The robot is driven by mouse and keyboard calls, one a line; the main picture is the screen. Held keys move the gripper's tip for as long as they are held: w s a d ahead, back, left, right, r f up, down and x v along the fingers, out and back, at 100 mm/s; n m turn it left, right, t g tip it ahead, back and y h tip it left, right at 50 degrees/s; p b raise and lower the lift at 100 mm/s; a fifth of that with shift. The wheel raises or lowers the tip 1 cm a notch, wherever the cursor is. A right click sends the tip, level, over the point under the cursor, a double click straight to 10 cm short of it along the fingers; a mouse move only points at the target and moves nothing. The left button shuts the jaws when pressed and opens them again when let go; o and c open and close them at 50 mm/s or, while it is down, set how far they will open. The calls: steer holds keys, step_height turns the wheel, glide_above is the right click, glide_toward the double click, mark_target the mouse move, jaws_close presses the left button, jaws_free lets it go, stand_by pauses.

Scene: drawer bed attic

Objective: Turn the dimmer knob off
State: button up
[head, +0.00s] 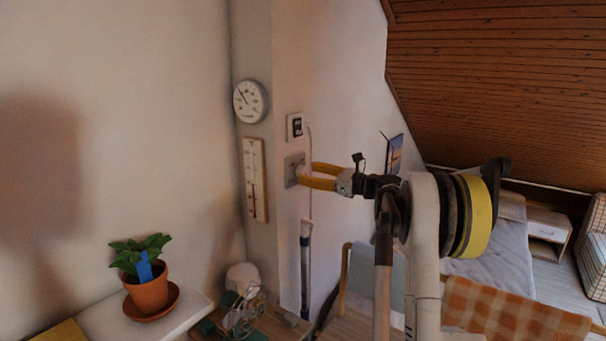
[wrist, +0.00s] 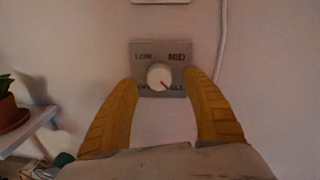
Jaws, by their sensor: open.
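The dimmer knob (wrist: 160,77) is a round white dial with a red pointer mark. It sits on a grey plate (wrist: 147,50) on the wall, with LOW and MID lettered at the top and partly covered words at the lower corners. The red mark points to the lower right. In the head view the grey plate (head: 292,170) is seen at an angle at the fingertips. My gripper (wrist: 160,82) is open, with its yellow fingers on the left and right of the knob and visible gaps between them and it. I cannot tell whether the fingertips touch the plate.
A small switch or display (head: 295,126) is above the plate, with a white cable (head: 310,165) running down beside it. A round gauge (head: 250,101) and a thermometer (head: 255,180) hang to the left. A potted plant (head: 147,289) stands on a shelf at lower left.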

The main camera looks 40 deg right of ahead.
steer(key=shift+x, duration=1.3)
steer(key=c, duration=1.2)
steer(key=shift+n, duration=0.3)
